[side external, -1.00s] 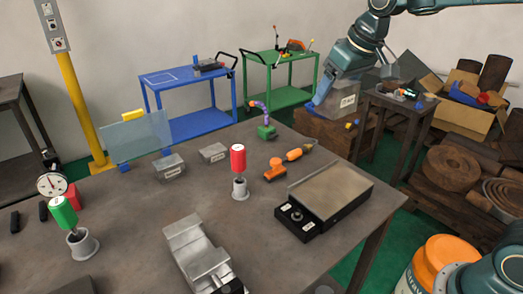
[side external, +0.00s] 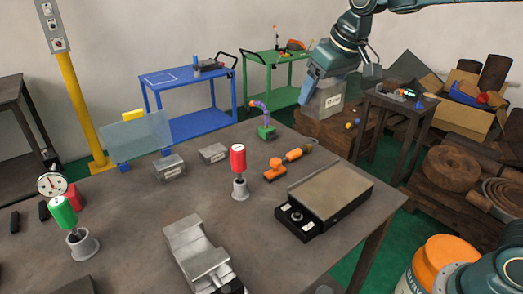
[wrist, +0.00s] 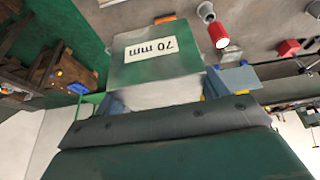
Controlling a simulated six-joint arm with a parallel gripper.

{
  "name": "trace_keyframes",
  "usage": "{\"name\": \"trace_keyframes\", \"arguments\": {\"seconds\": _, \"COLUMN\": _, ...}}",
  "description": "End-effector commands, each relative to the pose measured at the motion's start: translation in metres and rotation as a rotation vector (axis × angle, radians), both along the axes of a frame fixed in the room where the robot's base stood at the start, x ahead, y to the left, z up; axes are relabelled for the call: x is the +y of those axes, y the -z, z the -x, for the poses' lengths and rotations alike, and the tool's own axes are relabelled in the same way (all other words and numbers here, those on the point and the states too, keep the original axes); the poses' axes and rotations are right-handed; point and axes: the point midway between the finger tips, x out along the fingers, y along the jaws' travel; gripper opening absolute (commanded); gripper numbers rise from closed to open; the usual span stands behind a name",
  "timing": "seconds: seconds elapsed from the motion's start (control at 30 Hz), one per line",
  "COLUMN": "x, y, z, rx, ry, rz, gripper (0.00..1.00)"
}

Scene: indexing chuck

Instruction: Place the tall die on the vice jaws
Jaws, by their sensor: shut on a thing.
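The tall die is a grey block (side external: 328,100) with a white label, held off the table beyond its far right edge in the side external view. In the wrist view the die (wrist: 146,74) fills the upper middle, its label reading 70 mm upside down. My gripper (wrist: 170,92) is shut on it, with blue fingers at its sides; in the side external view one blue finger (side external: 309,88) shows at the block's left. The silver vice (side external: 193,250) lies at the table's front, far from my gripper. Its near end is cut off by the picture's edge.
Two low grey labelled blocks (side external: 169,168) (side external: 213,153) lie on the table. A red-handled tool (side external: 238,165) stands upright in a cup behind the vice. A black-based plate (side external: 327,195), an orange tool (side external: 277,168) and a purple-and-green item (side external: 265,125) stand to its right.

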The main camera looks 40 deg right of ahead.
Motion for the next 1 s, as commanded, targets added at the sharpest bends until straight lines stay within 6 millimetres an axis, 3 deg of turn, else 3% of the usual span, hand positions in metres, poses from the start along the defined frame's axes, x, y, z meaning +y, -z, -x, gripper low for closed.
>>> {"name": "trace_keyframes", "arguments": {"seconds": 0.5, "x": 0.103, "y": -0.001, "z": -0.036, "rx": -0.002, "ry": -0.008, "rz": 0.010, "gripper": 0.11}}
{"name": "trace_keyframes", "arguments": {"seconds": 1.0, "x": 0.225, "y": 0.007, "z": -0.035, "rx": -0.007, "ry": -0.007, "rz": 0.005, "gripper": 0.11}}
